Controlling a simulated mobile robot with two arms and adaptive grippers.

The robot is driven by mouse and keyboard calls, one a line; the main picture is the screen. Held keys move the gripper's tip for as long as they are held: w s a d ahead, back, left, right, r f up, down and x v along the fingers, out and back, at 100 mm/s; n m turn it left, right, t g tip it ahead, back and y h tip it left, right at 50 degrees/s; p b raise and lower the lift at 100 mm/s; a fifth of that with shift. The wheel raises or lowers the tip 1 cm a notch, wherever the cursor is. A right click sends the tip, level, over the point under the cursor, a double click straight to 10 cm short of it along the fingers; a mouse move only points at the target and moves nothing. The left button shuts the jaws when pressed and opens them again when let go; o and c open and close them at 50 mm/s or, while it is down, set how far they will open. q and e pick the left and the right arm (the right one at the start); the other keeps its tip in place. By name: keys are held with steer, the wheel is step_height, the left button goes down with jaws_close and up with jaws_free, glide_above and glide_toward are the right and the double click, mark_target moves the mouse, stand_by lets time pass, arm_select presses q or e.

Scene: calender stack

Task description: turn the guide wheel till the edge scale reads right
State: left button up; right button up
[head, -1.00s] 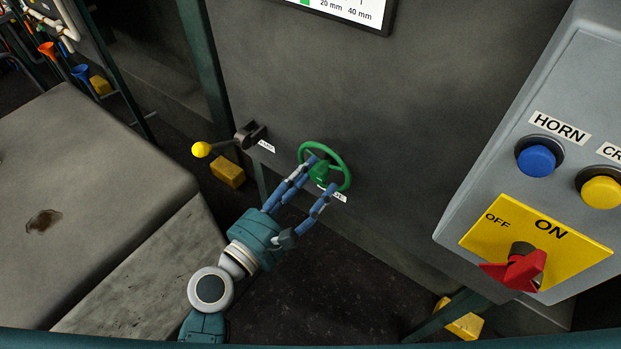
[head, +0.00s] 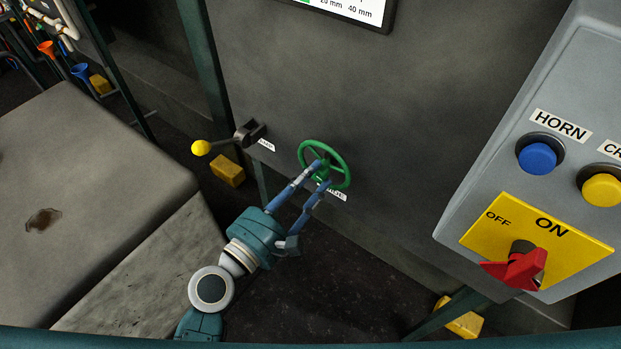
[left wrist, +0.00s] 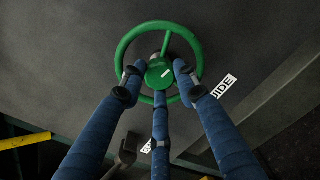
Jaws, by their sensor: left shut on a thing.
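The green guide wheel (head: 340,158) stands out from the grey machine panel, above a partly hidden white label. My left gripper (head: 323,174) is at the wheel from below. In the left wrist view the wheel (left wrist: 125,44) shows face on, with my left gripper's blue fingers (left wrist: 160,80) closed about its hub. A white mark shows on the hub. The edge scale display (head: 345,8) is cut off by the top of the head view. It shows a bit of green and 20 mm and 40 mm marks. My right gripper is not in view.
A lever with a yellow knob (head: 201,148) is left of the wheel. A grey control box (head: 590,75) on the right has a blue HORN button (head: 537,159), a yellow button and a red switch (head: 518,268). A grey block (head: 95,170) fills the left.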

arm_select(q)
steer(key=m, duration=0.3)
steer(key=shift+m, duration=0.4)
steer(key=m, duration=0.3)
steer(key=shift+m, duration=0.3)
steer(key=m+p, duration=0.1)
steer(key=m, duration=0.2)
steer(key=shift+m, duration=0.4)
steer(key=m+p, duration=0.1)
steer(key=m, duration=0.1)
steer(key=shift+m, duration=0.3)
steer(key=m+p, duration=0.1)
steer(key=m, duration=0.2)
steer(key=shift+m, duration=0.3)
steer(key=m+p, duration=0.2)
steer(key=m, duration=0.2)
steer(key=shift+m, duration=0.3)
steer(key=m+p, duration=0.1)
steer(key=m, duration=0.3)
steer(key=shift+p, duration=0.4)
steer(key=shift+m+p, duration=0.45)
steer(key=shift+m, duration=1.35)
steer(key=shift+f+m, duration=0.1)
steer(key=shift+m, duration=0.2)
